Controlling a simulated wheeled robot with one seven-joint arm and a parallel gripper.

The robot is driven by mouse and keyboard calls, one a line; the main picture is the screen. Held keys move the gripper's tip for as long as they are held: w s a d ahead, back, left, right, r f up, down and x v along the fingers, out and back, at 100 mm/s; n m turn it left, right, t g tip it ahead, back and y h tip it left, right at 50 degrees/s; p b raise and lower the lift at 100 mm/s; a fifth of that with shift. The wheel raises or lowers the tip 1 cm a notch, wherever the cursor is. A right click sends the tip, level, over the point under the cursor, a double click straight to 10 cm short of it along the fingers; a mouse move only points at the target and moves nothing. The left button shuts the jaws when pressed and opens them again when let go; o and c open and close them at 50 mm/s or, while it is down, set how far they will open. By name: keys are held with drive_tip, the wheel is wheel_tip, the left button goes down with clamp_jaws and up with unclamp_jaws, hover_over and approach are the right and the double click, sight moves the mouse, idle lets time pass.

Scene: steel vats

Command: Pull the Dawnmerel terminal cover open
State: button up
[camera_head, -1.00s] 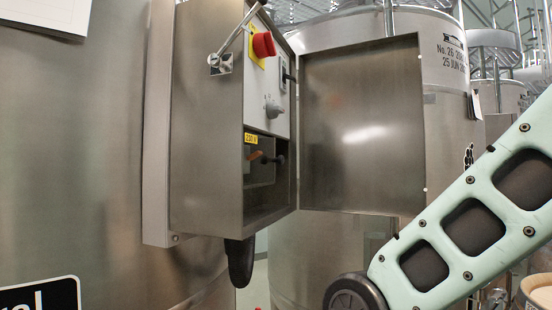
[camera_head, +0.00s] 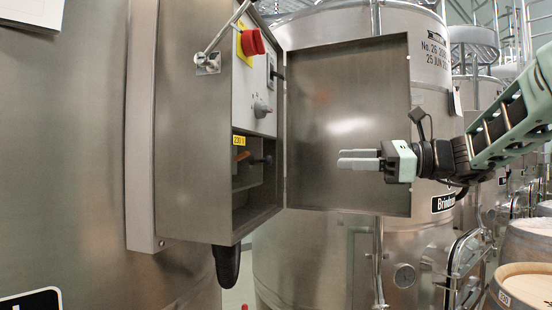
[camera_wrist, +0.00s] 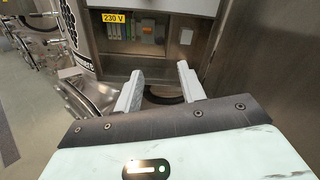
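A steel control box (camera_head: 180,130) is mounted on the left vat, its tall outer door (camera_head: 345,120) swung open to the right. Its lower compartment carries a yellow 230 V label (camera_head: 239,141), also clear in the wrist view (camera_wrist: 115,18). Behind the opening, grey and greenish terminal blocks (camera_wrist: 125,32) show in the wrist view. I cannot make out a separate terminal cover with certainty. My gripper (camera_head: 358,158) is in front of the outer door, pointing left toward the compartment, apart from it. In the wrist view its fingers (camera_wrist: 160,86) are spread with nothing held.
A red emergency knob on yellow (camera_head: 252,42) and a rotary switch (camera_head: 262,109) sit on the upper panel. A metal lever (camera_head: 222,35) sticks out at the box's upper front. A black cable bulge (camera_head: 228,265) hangs underneath. A barrel (camera_head: 525,288) stands lower right.

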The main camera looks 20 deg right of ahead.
sight(271, 160)
drive_tip(key=p+x, duration=0.5)
drive_tip(key=x, duration=1)
drive_tip(key=shift+w+a+f, duration=0.1)
drive_tip(key=shift+w+a, duration=0.05)
drive_tip(key=shift+a, duration=0.15)
clamp_jaws()
